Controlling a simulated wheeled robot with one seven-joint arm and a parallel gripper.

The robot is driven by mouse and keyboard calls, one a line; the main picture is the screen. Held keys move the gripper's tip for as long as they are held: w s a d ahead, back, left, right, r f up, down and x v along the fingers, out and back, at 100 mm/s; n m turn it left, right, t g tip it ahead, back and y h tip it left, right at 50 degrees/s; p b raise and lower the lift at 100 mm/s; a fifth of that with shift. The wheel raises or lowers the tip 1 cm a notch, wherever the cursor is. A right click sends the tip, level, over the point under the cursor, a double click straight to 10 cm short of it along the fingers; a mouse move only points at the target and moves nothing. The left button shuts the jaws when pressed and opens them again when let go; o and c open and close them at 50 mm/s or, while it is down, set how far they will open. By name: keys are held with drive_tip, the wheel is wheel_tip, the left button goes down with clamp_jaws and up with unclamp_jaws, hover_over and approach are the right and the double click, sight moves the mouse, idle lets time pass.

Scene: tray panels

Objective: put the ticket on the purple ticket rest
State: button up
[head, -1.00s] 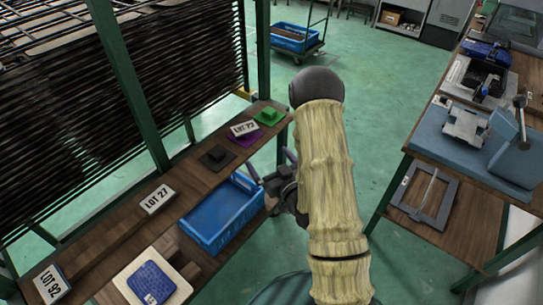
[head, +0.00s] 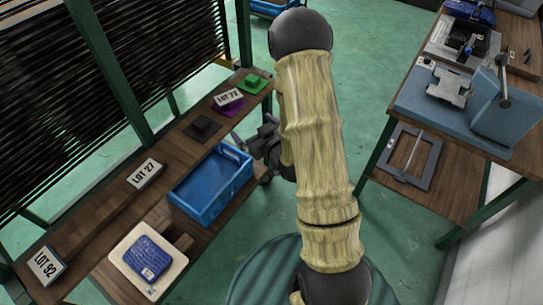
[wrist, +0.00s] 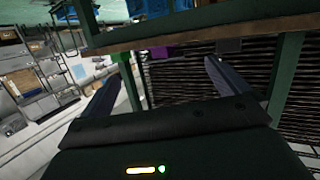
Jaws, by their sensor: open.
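The purple ticket rest (head: 233,108) lies on the wooden bench, between a black rest (head: 202,128) and a green rest (head: 251,84). A white LOT 72 card (head: 229,97) is at the purple rest; I cannot tell whether it lies on it or stands behind it. White LOT 27 (head: 145,173) and LOT 92 (head: 45,267) cards are further along the bench. Which card is the ticket is not clear. My gripper (head: 258,140) is beside the bench's right edge, near the blue bin, partly hidden by my arm. In the wrist view my gripper (wrist: 158,88) has its fingers apart and empty.
The blue bin (head: 211,183) sits at the bench's right edge. Nearer is a cream tray (head: 122,252) with a blue labelled item (head: 149,258). A dark slatted rack and green posts border the bench's left side. A second bench (head: 450,160) with equipment stands right, across open floor.

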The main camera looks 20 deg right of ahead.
drive_tip(key=s+r+m+g+h, duration=0.1)
drive_tip(key=s+r+g, duration=0.2)
drive_tip(key=s+g, duration=0.3)
drive_tip(key=s+r+m+g+h, duration=0.2)
drive_tip(key=s+g, duration=0.4)
drive_tip(key=s, duration=0.6)
drive_tip(key=shift+a+r, duration=0.3)
drive_tip(key=shift+r, duration=0.45)
wheel_tip(320, 180, up, 13)
drive_tip(key=p, duration=1.3)
drive_tip(key=shift+f, duration=0.1)
